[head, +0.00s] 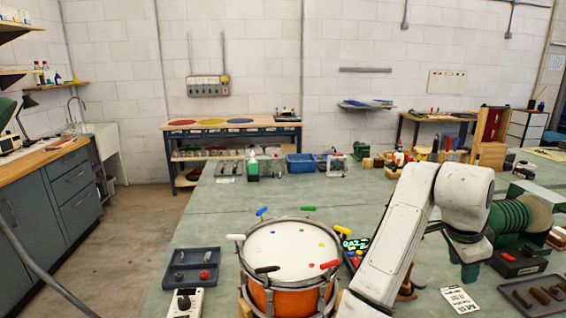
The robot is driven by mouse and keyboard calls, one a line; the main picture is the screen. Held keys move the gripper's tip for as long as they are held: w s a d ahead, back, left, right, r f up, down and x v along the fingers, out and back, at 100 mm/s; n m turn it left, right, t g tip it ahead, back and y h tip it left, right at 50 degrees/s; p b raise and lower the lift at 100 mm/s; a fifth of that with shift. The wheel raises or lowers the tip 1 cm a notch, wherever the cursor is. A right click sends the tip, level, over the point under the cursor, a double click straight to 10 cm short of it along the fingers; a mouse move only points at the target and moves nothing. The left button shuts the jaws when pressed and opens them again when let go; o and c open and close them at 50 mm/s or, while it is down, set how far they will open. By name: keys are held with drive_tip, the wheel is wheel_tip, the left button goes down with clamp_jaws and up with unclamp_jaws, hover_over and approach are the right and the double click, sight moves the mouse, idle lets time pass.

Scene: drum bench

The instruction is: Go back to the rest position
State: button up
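My white arm rises at the right of the drum in the head view and bends over to a dark gripper (469,268) that points down above the green bench (420,245). The fingers are small and dark, so I cannot tell whether they are open or shut, and I see nothing clearly held. An orange drum (288,300) with a white head (285,255) stands to the left of my arm. Coloured T-handled pieces sit around its rim, including blue, green, yellow, red, black and white ones. Small coloured pieces lie on the drum head.
A grey tray (191,282) with small parts lies left of the drum. A dark device with coloured buttons (354,251) is partly behind my arm. A green coiled machine (508,218), a white card (459,300) and a dark tray (535,296) lie to the right. The bench's middle left is clear.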

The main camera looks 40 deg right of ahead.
drive_tip(key=w+a+f+n+t, duration=0.3)
drive_tip(key=a+f+n, duration=1)
drive_tip(key=f+n, duration=0.4)
drive_tip(key=s+a+f+n+y, duration=0.1)
drive_tip(key=s+a+f+n, duration=0.2)
drive_tip(key=a, duration=0.3)
drive_tip(key=s+a+f+n+y, duration=0.2)
drive_tip(key=s+a+f+n, duration=0.1)
drive_tip(key=a, duration=0.3)
drive_tip(key=s+a+f+n+g+y, duration=0.1)
drive_tip(key=s+a+f+n, duration=0.1)
drive_tip(key=a+f, duration=0.3)
drive_tip(key=shift+s+a+f+n+y, duration=0.3)
drive_tip(key=shift+s+a+n, duration=0.1)
drive_tip(key=shift+s, duration=0.45)
drive_tip(key=shift+d, duration=0.1)
